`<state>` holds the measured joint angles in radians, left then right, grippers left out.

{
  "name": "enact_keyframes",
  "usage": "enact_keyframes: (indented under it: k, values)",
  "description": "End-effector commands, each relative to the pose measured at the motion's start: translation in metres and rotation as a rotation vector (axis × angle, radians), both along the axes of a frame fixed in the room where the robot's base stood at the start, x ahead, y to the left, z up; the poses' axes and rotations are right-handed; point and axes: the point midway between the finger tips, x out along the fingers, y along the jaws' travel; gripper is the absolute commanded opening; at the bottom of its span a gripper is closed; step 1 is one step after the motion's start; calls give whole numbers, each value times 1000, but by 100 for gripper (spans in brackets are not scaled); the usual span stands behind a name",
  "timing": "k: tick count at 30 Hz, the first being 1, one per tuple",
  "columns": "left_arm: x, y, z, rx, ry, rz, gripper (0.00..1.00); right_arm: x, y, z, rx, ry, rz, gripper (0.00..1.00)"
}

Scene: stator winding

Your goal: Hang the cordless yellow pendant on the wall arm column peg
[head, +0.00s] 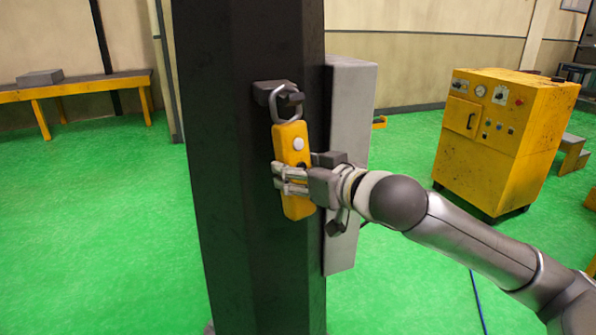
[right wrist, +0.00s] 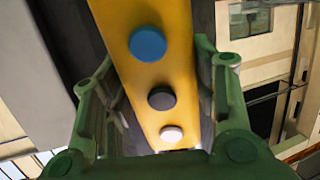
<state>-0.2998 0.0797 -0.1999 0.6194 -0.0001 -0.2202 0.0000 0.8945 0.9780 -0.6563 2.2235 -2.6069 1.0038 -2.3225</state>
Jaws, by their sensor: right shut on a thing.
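The yellow pendant (head: 292,146) is upright against the front of the dark column (head: 231,190) in the head view. A grey metal loop (head: 287,104) at its top is at the dark peg (head: 272,92) and appears to be around its tip. My right gripper (head: 291,180) is shut on the pendant's lower half from the right. In the right wrist view the pendant (right wrist: 160,75) runs between the two fingers, with blue, dark and pale buttons facing the camera. My left gripper is not in view.
A grey box (head: 351,160) is on the column's right side, close behind my right wrist. A yellow control cabinet (head: 502,140) stands at the right. A bench (head: 95,88) stands at the back left. The green floor left of the column is clear.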

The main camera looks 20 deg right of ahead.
Motion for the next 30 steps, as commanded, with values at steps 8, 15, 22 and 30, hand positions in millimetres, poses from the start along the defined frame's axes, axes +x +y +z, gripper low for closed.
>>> enact_keyframes:
  k: [8,15,22,30]
  values:
    - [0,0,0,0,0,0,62,0,0,1,0,-3,0,78]
    - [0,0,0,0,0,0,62,0,0,1,0,-1,0,78]
    - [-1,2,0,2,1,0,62,-12,-4,2,-3,1,-1,78]
    - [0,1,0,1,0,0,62,-51,-16,11,-6,-1,-2,78]
